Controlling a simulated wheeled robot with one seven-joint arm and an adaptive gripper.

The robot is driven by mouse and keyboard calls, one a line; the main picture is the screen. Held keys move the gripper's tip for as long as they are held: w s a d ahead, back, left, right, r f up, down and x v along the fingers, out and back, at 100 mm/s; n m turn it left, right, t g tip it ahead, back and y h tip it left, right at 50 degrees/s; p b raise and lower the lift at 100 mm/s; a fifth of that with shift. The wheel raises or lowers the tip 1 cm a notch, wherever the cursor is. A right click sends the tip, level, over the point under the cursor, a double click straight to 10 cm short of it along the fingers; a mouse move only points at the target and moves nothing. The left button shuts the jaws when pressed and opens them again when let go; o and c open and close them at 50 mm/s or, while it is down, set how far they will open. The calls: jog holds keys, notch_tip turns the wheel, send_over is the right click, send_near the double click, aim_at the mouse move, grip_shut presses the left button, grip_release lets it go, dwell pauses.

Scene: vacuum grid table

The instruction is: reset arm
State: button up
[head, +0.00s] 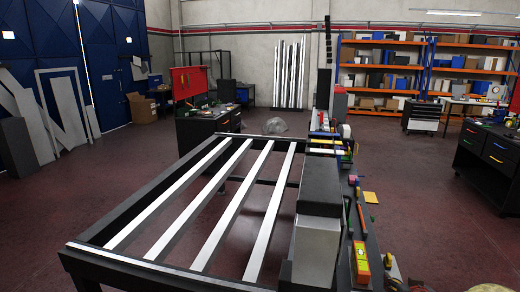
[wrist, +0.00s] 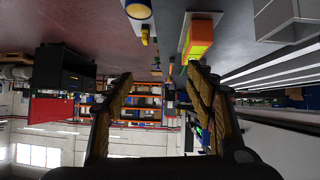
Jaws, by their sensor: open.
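My gripper (wrist: 158,78) shows in the wrist view with its two fingers spread wide apart. Nothing is between the fingers, and it touches nothing that I can see. The wrist picture is upside down, with the floor at the top and the hall's windows at the bottom. I do not see my arm or gripper in the head view. The vacuum grid table (head: 90,250), a dark frame with several pale bars, fills the middle of the head view.
A grey and black box (head: 317,225) stands on the table's right side. Beside it a dark ledge holds tools and an orange and green object (head: 361,262), also in the wrist view (wrist: 198,38). A dark cabinet (head: 487,165) stands right.

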jog(key=s+a+r+g, duration=0.2)
jog(key=s+a+r, duration=0.7)
jog(key=a+r, duration=0.35)
jog(key=s+a+r+n+g+y, duration=0.1)
jog(key=s+a+y, duration=0.1)
jog(key=s+a, duration=0.6)
jog(key=s+a+r+n+g+y, duration=0.1)
jog(key=s+a+g, duration=0.1)
jog(key=s+a, duration=0.6)
jog(key=s, duration=0.5)
jog(key=shift+r+n+y, duration=0.4)
